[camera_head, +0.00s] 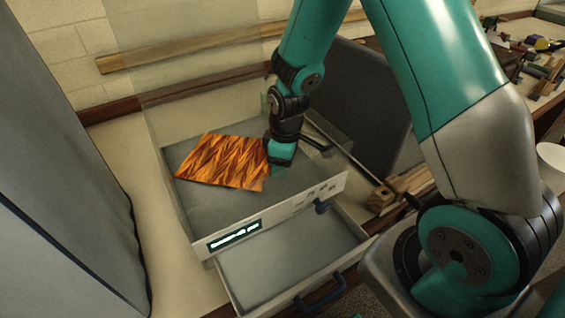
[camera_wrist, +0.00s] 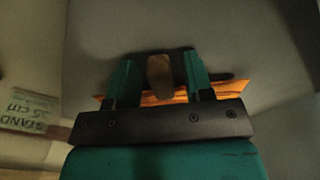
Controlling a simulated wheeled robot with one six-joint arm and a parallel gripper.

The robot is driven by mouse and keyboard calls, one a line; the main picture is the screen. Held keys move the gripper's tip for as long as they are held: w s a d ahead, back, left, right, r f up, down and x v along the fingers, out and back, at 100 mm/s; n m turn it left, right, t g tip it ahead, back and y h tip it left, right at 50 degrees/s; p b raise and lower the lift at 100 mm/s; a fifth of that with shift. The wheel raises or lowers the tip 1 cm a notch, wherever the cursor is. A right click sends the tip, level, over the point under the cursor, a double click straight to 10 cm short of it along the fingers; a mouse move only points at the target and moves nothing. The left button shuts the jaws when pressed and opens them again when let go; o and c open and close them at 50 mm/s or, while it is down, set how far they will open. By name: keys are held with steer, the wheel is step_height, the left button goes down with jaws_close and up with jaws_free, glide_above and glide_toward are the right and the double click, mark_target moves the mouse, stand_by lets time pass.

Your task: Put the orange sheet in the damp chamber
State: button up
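The orange sheet (camera_head: 222,162), with a dark flame-like pattern, is inside the damp chamber (camera_head: 318,191), a pale open-topped box with a lit display on its front. The sheet looks roughly flat over the grey floor, its left corner near the left wall; I cannot tell whether all of it touches down. My gripper (camera_head: 281,168) is low in the chamber at the sheet's right edge. In the wrist view its fingers (camera_wrist: 161,78) stand apart. A brown rounded piece (camera_wrist: 160,76) lies between them with gaps on both sides. An orange strip of the sheet (camera_wrist: 160,97) shows behind the fingers.
A drawer (camera_head: 290,262) with a dark blue handle is pulled out below the chamber. A clear panel (camera_head: 190,50) rises behind it. Wooden pieces (camera_head: 400,188) lie at right. A sign (camera_wrist: 28,108) shows in the wrist view.

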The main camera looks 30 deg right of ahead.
step_height(320, 180, up, 12)
steer(key=s+a+r+y, duration=0.1)
steer(key=s+a+r, duration=0.2)
steer(key=s, duration=0.4)
steer(key=s+a+r+m+y, duration=0.1)
steer(key=s+a+r, duration=0.3)
steer(key=s, duration=0.3)
steer(key=s+a+r+m+y, duration=0.1)
steer(key=s+a+r, duration=0.2)
steer(key=s+a, duration=0.2)
steer(key=shift+s+r+y, duration=0.4)
steer(key=shift+s, duration=0.5)
steer(key=shift+a, duration=0.1)
